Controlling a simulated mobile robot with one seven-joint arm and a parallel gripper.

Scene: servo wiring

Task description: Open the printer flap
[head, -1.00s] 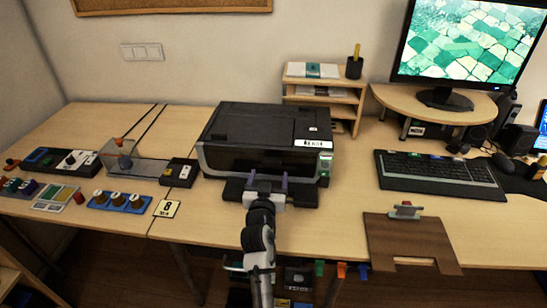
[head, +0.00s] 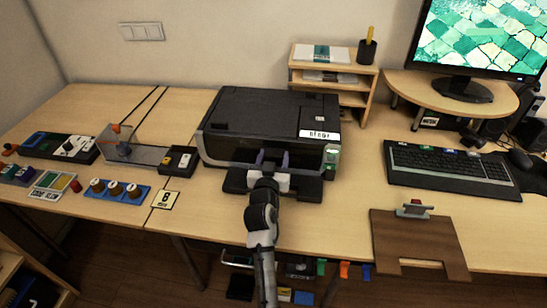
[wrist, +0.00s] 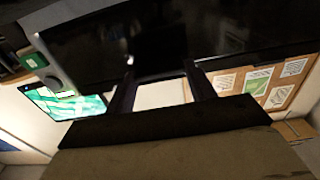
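The black printer (head: 262,112) stands on the desk with its top lid closed. Its dark glossy front (head: 232,150) is framed by a light edge. A dark tray-like part (head: 307,190) sticks out low at the front. My gripper (head: 272,158) is in front of the printer's middle, with its two fingers apart and pointing at the front. In the wrist view, my fingers (wrist: 160,88) show spread with nothing between them, near a shiny dark surface (wrist: 150,40) of the printer. I cannot tell whether the fingertips touch it.
A small box with a lever (head: 135,150), knob panels (head: 115,189) and a number card (head: 165,200) lie left. A keyboard (head: 450,168), a clipboard (head: 420,238) and a monitor (head: 480,40) are right. A paper shelf (head: 333,75) stands behind. Bare desk lies around the tray.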

